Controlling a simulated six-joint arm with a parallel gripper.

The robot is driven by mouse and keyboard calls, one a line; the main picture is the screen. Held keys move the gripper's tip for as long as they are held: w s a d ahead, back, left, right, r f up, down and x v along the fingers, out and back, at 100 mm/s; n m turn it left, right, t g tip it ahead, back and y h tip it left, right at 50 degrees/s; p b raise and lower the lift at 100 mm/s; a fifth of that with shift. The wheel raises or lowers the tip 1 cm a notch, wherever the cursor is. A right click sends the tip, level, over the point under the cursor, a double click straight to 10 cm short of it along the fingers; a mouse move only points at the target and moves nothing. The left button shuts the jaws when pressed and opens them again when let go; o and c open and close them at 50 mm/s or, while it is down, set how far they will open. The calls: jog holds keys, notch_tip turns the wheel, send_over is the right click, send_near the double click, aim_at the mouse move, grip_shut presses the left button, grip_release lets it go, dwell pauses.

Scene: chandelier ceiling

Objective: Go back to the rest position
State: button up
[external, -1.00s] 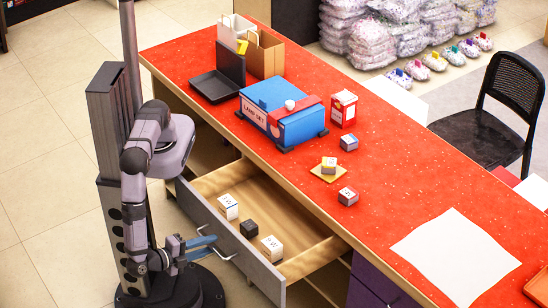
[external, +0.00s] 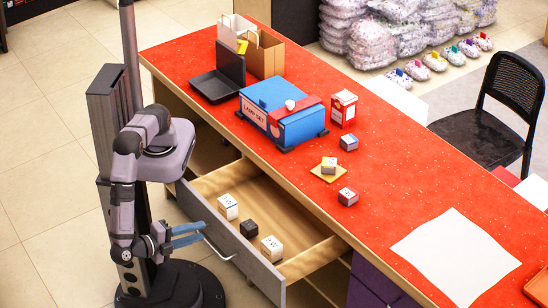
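My gripper (external: 188,236) is low at the left, in front of the open drawer (external: 216,228). Its blue fingers point right towards the drawer's front and handle (external: 218,244). Whether the fingers touch the handle I cannot tell, and their opening is too small to judge. My arm is folded beside its column. The drawer is pulled out and holds two white boxes, one at the back left (external: 228,207) and one at the front (external: 271,249), with a small black box (external: 248,229) between them.
A black chair (external: 490,120) stands behind. Floor at the left is clear.

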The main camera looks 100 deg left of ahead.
dwell(0.3)
notch_tip(320, 180, up, 7)
jog(key=n+g+h+p, duration=0.1)
jog(key=n+g+p, duration=0.2)
jog(key=g+p, duration=0.5)
send_over(215, 211)
jog(key=w+a+b, duration=0.2)
jog(key=w+a, duration=0.2)
jog(key=g, duration=0.2)
jog(key=s+a+r+n+h+p, duration=0.2)
jog(key=a+r+n+h+p, duration=0.1)
jog(key=a, duration=0.4)
jog(key=s+a+r+n+g+h+p, duration=0.1)
jog(key=s+a+r+n+h+p, duration=0.2)
jog(key=a+h, duration=0.4)
notch_tip(215, 211, up, 2)
jog(key=shift+a+r+p, duration=0.1)
jog(key=shift+a+p, duration=0.5)
jog(key=shift+p, duration=0.15)
